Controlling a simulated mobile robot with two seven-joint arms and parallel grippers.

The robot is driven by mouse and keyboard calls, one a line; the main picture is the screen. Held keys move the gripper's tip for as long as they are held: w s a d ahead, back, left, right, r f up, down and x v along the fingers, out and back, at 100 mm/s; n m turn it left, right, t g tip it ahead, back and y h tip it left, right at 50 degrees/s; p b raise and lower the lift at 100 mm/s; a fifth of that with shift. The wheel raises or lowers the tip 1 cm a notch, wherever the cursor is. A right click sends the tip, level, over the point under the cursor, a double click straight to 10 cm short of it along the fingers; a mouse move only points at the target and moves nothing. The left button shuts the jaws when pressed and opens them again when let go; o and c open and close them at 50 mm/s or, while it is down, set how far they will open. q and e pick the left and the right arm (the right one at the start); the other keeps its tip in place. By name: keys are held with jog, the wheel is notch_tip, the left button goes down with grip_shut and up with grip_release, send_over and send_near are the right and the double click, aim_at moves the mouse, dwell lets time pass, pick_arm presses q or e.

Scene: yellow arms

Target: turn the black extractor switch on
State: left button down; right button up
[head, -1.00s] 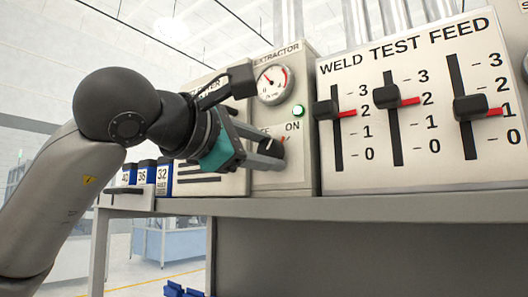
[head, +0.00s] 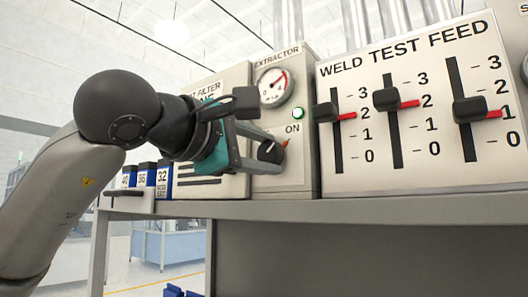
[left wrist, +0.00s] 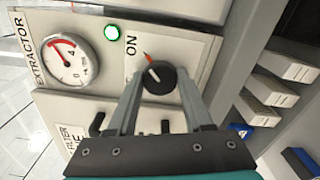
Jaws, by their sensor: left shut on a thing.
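The black extractor switch (head: 270,151) is a round knob with a red pointer on the extractor panel (head: 295,172), under a gauge and a lit green lamp (head: 298,113). In the left wrist view the switch (left wrist: 158,78) sits between the fingers of my left gripper (left wrist: 157,88), which is shut on it. Its red pointer is turned toward the ON label (left wrist: 131,46). In the head view my left gripper (head: 262,150) reaches in from the left, and the OFF label is hidden. My right gripper is not in view.
The round gauge (head: 273,87) is just above the switch. The weld test feed panel (head: 425,150) with black sliders stands to the right. Blue-and-white boxes (head: 146,176) stand left on the grey shelf (head: 370,208). A filter panel (head: 210,185) is behind my gripper.

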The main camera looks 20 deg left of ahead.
pick_arm(q)
jog(key=shift+c, duration=1.5)
grip_release()
jog(key=shift+s, duration=0.1)
jog(key=b+v, duration=0.4)
jog(key=v, duration=1.1)
